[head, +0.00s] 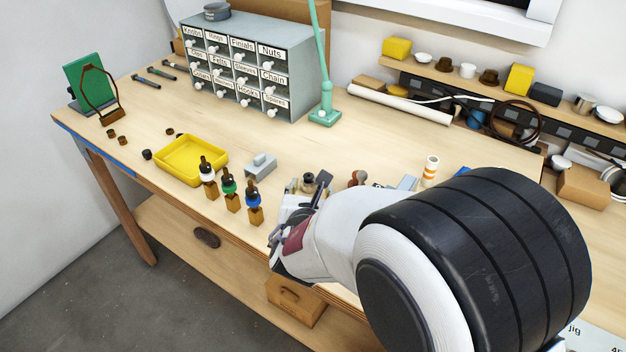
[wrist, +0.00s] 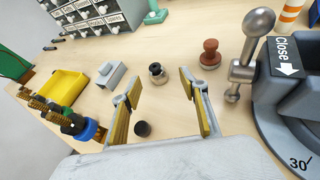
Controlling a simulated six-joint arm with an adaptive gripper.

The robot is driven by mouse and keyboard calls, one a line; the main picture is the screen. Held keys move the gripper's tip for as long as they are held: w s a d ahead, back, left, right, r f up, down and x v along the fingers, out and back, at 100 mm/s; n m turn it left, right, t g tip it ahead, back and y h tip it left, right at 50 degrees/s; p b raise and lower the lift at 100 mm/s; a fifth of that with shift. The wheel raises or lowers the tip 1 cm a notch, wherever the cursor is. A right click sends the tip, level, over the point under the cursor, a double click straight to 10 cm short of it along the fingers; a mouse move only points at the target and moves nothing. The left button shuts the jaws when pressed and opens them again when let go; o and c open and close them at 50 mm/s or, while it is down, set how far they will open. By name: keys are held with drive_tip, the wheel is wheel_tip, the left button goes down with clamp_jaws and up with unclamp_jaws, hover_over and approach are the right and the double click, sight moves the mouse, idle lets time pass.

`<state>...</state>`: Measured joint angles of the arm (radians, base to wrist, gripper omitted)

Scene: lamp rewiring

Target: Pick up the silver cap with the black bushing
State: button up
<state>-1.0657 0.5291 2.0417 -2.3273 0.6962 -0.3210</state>
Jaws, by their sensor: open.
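A small cap with a black bushing on top (wrist: 158,72) stands upright on the bench in the wrist view. Its lower part looks pale metallic. It also shows in the head view (head: 308,182), partly behind my gripper. My gripper (wrist: 161,88) is open and empty, with yellow-padded fingers on either side of the line to the cap. The cap appears beyond the fingertips, apart from both. In the head view my gripper (head: 305,194) is near the bench's front edge, its fingers partly hidden by my arm.
A reddish-brown capped part (wrist: 209,55) stands right of the cap. A grey block (wrist: 110,75), yellow tray (head: 190,160) and several bottle-like parts on wooden blocks (head: 230,190) are left. A small dark piece (wrist: 142,128) lies nearer. A grey vise with a ball-ended handle (wrist: 258,25) stands right.

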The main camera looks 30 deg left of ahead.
sight(309, 177)
drive_tip(key=shift+a+f+n, duration=0.65)
drive_tip(key=shift+f+n, duration=0.1)
drive_tip(key=shift+n, duration=0.15)
drive_tip(key=shift+w, duration=0.1)
drive_tip(key=shift+x, duration=1.15)
drive_tip(key=shift+w, duration=0.1)
drive_tip(key=shift+w+a+f, duration=0.1)
drive_tip(key=shift+w+a, duration=0.3)
drive_tip(key=shift+w, duration=0.25)
drive_tip(key=shift+w+a+f, duration=0.1)
drive_tip(key=shift+w+a, duration=0.3)
drive_tip(key=shift+w, duration=0.25)
drive_tip(key=shift+x, duration=1.1)
